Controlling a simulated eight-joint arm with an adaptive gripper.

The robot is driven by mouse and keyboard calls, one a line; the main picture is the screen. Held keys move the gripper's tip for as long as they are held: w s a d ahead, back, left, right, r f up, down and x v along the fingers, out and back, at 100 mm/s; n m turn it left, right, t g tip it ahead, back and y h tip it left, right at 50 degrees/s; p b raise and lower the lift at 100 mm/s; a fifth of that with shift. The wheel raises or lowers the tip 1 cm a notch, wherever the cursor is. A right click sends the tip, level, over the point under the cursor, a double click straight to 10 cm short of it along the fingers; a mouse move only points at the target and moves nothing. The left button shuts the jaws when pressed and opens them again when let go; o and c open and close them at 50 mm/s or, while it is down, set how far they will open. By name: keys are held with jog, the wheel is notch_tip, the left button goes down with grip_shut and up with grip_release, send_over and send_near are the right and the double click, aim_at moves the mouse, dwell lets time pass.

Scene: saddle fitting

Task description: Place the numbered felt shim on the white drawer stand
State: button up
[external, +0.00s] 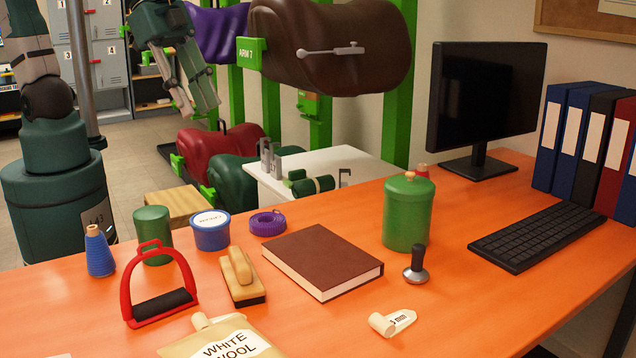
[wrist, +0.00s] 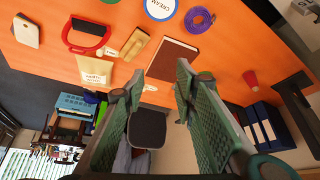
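The felt shim (external: 392,322) is a small cream piece with a rolled end and a label that seems to read "5 mm". It lies on the orange desk near its front edge; a small pale piece in the wrist view (wrist: 149,88) looks like it. The white drawer stand (external: 348,162) is behind the desk, with a dark green roll and grey upright brackets on top; its front is mostly hidden. My gripper (external: 199,108) is raised at the upper left, far from both. In the wrist view its green fingers (wrist: 160,75) are apart with nothing between them.
On the orange desk (external: 480,310) stand a green canister (external: 407,213), brown book (external: 323,261), stamp-like tool (external: 416,265), red stirrup (external: 160,285), brush (external: 241,276) and wool bag (external: 225,340). Saddles (external: 330,50) hang on green racks. Desk around the shim is clear.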

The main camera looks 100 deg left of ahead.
jog(key=s+a+r+n+t+y, duration=0.1)
jog(key=s+a+r+n+t, duration=0.1)
jog(key=s+a, duration=0.9)
jog(key=shift+a+n, duration=0.15)
jog(key=shift+n, duration=0.65)
jog(key=shift+o, duration=0.5)
jog(key=shift+w, duration=0.15)
jog(key=w+d+f+m+g+h, duration=0.1)
jog(key=w+d+f+m+g, duration=0.1)
jog(key=w+d, duration=0.6)
jog(key=w+d+f+m+g, duration=0.1)
jog(key=w+d+f+m, duration=0.15)
jog(key=w+d, duration=0.5)
jog(key=shift+w+d+f+m+g+p, duration=0.15)
jog(key=shift+w+d+f+m+g, duration=0.55)
jog(key=shift+d+f, duration=2.65)
jog(key=shift+w+d+f+m+g+p, duration=0.25)
jog(key=shift+w+d+f+m, duration=0.8)
jog(key=shift+d+f, duration=2.35)
jog(key=shift+w+d+f+m+g+p, duration=0.1)
jog(key=shift+w+d+f+m+g, duration=0.45)
jog(key=shift+w+d+f, duration=2.55)
